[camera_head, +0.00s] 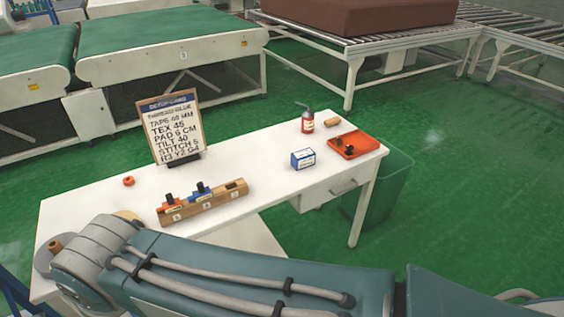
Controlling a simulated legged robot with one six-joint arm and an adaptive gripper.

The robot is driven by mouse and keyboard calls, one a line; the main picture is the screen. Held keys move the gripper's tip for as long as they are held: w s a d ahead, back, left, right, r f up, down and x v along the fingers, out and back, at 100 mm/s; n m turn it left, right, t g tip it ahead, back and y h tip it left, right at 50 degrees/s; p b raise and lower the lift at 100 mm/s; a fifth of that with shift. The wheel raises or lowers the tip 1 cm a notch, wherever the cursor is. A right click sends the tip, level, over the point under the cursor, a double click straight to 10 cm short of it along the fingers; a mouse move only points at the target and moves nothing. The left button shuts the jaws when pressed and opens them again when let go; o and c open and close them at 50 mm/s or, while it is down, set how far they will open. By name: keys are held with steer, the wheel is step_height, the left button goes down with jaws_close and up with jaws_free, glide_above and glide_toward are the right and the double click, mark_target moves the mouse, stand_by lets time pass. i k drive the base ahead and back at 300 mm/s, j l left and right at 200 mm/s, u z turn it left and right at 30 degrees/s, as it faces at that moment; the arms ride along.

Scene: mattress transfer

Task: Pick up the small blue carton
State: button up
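The small blue carton (303,159) is a blue and white box standing on the right half of the white table (250,152). It sits left of an orange tray, and nothing touches it. My arm crosses the bottom of the view, in front of the table's near side. My gripper is not visible in this view.
A red bottle with a dark nozzle (307,121) and the orange tray (372,149) stand near the carton. A wooden block with slots (228,199) and a sign board (168,128) are to the left. A green bin (392,190) stands beside the table. Conveyors are behind.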

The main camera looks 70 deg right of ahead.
mark_target(301, 160)
steer(key=z, duration=2.6)
steer(key=i+l+u, duration=0.1)
steer(key=u, duration=0.45)
steer(key=i+l+u, duration=0.35)
steer(key=l, duration=0.3)
steer(key=i+l+u, duration=0.15)
steer(key=l, duration=0.2)
steer(key=i+l+u, duration=0.15)
steer(key=l, duration=0.2)
steer(key=i+l, duration=0.1)
steer(key=l, duration=0.15)
steer(key=i+l, duration=0.1)
steer(key=l, duration=0.2)
steer(key=i+l, duration=0.15)
steer(key=l+u, duration=0.05)
steer(key=l, duration=0.05)
